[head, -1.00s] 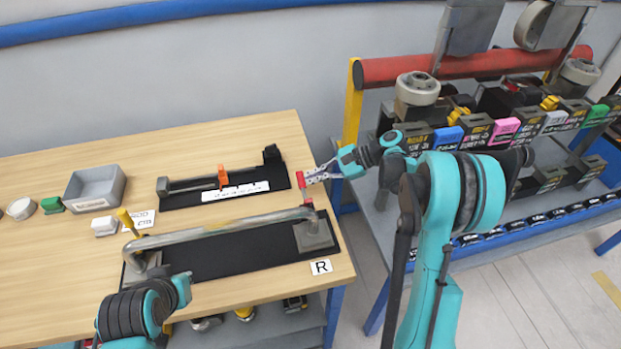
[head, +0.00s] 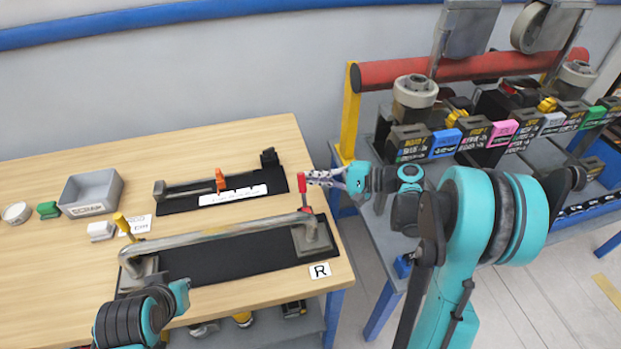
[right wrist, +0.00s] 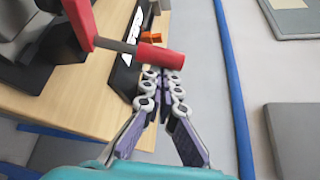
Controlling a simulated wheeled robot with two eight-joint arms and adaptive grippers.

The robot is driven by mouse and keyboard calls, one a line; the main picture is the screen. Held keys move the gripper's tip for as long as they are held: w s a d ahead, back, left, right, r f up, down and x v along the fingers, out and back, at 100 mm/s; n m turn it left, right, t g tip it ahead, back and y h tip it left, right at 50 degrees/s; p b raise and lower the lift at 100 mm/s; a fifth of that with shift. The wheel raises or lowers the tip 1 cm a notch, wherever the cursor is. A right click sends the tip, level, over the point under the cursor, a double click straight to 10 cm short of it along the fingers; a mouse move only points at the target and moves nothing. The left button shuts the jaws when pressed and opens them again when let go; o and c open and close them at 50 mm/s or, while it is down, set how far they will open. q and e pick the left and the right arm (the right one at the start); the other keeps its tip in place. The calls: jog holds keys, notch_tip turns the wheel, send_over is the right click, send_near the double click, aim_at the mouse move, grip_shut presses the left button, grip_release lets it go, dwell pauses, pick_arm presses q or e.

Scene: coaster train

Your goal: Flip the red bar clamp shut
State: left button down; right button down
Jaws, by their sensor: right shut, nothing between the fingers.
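The red bar clamp shows its red handle (head: 302,184) standing up at the right end of the black fixture, near the grey pipe (head: 220,234). In the right wrist view the red grip (right wrist: 160,57) sits on a grey rod joined to a red arm (right wrist: 80,22). My right gripper (head: 312,178) is shut and empty beside the handle on its right. In the right wrist view its fingertips (right wrist: 160,74) are at the grip, touching or nearly so. My left arm shows at the lower left; its fingers are not visible.
A second black fixture with an orange clamp (head: 220,180) lies behind. A grey bin (head: 92,192), a yellow-handled clamp (head: 122,224) and an R label (head: 319,270) are on the table. A shelf rack with a red roller (head: 460,67) stands at the right.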

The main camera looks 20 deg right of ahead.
aim_at(305, 183)
jog(key=shift+s+r, duration=0.3)
jog(key=shift+s, duration=0.45)
jog(key=shift+s+r, duration=0.25)
jog(key=shift+s, duration=0.45)
jog(key=shift+s, duration=0.1)
